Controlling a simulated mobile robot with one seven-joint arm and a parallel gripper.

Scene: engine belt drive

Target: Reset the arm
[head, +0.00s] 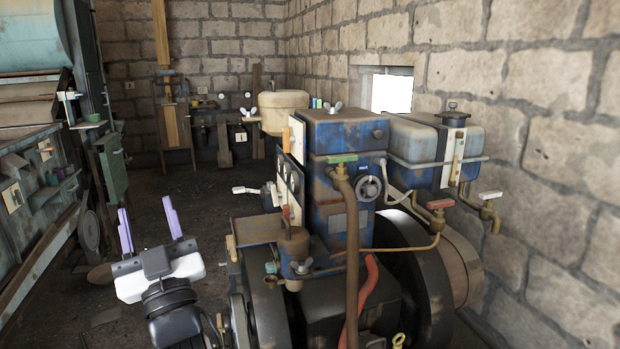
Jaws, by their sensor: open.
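My gripper (149,224) is in the lower left of the head view. Its two purple fingers point up and stand well apart, with nothing between them. The gripper is open and empty, in front of the dark floor and to the left of the engine. The white gripper body and the dark wrist below it show, and the rest of my arm runs out of the picture at the bottom.
A blue engine (338,185) with black wheels and pipes stands just right of my gripper. A tank (430,143) sits beside it near the stone wall (560,110). Green machinery (38,180) lines the left. Open floor (150,195) lies between.

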